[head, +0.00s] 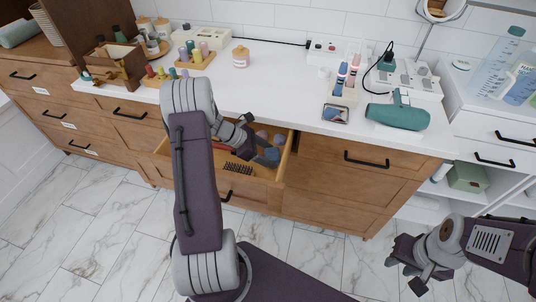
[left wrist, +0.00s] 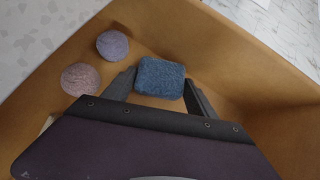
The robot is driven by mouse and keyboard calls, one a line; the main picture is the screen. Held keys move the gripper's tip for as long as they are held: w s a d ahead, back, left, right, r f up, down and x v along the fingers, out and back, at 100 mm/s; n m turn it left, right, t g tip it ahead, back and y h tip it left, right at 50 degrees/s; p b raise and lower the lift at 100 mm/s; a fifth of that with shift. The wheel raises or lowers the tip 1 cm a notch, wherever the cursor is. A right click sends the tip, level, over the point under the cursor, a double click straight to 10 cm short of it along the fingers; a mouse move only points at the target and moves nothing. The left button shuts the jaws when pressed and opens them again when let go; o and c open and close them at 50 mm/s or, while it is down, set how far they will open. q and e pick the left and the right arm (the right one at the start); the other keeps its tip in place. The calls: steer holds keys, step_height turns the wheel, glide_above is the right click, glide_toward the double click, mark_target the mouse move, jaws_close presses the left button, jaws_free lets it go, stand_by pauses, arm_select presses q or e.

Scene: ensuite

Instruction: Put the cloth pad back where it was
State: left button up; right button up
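The cloth pad is a dark blue, fuzzy block (left wrist: 160,78). In the left wrist view it sits between the two fingertips of my left gripper (left wrist: 160,82), which touch its opposite sides. In the head view the pad (head: 268,157) shows at the tip of my left gripper (head: 258,150), inside the open drawer (head: 288,160). I cannot tell whether the pad rests on the drawer floor. My right gripper (head: 404,272) is open and empty over the floor at the lower right.
Two round balls, purple (left wrist: 112,45) and pinkish (left wrist: 80,79), lie in the drawer left of the pad. A dark brush (head: 238,168) lies near the drawer front. The white counter above holds spools, a teal hair dryer (head: 398,116) and a power strip.

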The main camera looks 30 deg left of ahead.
arm_select(q)
steer(key=shift+o, duration=1.3)
steer(key=shift+r, duration=0.1)
steer(key=shift+a+r, duration=0.1)
steer(key=shift+r, duration=0.2)
steer(key=p+v, duration=0.3)
steer(key=v, duration=0.8)
steer(key=shift+s+a, duration=0.25)
steer(key=shift+s, duration=0.05)
steer(key=shift+r, duration=0.1)
